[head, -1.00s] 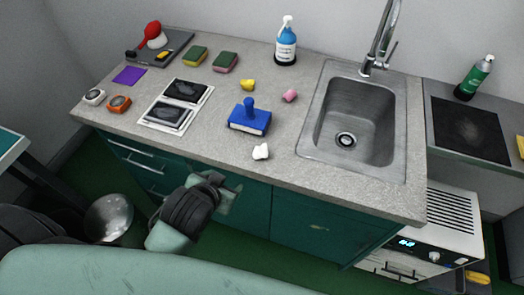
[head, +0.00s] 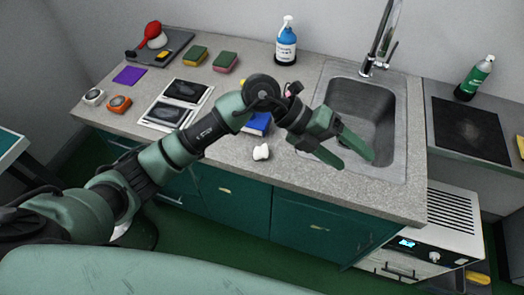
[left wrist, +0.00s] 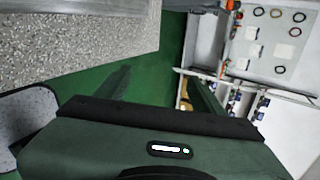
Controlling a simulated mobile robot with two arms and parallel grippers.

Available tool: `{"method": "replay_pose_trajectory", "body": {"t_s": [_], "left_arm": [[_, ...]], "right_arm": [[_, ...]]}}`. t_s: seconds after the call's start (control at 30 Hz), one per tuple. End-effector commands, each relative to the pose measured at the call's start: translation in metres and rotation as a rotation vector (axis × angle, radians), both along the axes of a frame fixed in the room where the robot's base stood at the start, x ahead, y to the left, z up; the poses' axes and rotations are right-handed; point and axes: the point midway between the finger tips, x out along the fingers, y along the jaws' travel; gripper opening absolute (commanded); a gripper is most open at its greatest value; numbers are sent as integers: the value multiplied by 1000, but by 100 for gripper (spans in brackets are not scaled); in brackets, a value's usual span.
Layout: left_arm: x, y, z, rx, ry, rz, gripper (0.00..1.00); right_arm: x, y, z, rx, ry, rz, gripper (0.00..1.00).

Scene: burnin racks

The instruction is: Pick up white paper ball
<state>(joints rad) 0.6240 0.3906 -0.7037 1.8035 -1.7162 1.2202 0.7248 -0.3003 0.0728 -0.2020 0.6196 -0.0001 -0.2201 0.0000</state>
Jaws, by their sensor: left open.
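The white paper ball (head: 261,152) lies on the grey counter (head: 220,150) near its front edge, left of the sink. My left gripper (head: 357,160) is open and empty. It hangs above the front of the sink, to the right of the ball and apart from it. In the left wrist view its two fingers (left wrist: 160,88) stand apart over the green floor, and the ball is not in that view. My right gripper is not in view.
My left arm crosses the counter, hiding the yellow ball and most of the blue block (head: 257,124). A pink ball (head: 294,88) barely shows behind it. A blue spray bottle (head: 286,45) stands at the back. The sink (head: 397,165) is at right.

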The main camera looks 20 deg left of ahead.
Motion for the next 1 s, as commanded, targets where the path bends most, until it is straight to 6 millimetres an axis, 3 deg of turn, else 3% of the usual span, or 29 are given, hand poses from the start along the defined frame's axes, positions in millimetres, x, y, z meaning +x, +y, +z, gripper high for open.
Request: {"method": "replay_pose_trajectory", "body": {"t_s": [0.03,0.13,0.23,0.3,0.37,0.5,1.0], "left_arm": [[14,29,-22,197,-12,-7,68],[36,94,-51,542,4,26,68],[53,152,-56,794,30,90,68],[59,180,-54,910,47,129,68],[61,196,-52,974,59,153,68],[62,209,-58,1029,73,174,68],[51,208,-121,1025,72,170,68]], "right_arm": [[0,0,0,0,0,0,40],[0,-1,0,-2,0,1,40],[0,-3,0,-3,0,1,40],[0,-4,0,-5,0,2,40],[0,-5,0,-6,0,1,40],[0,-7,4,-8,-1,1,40],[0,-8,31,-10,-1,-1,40]]}}
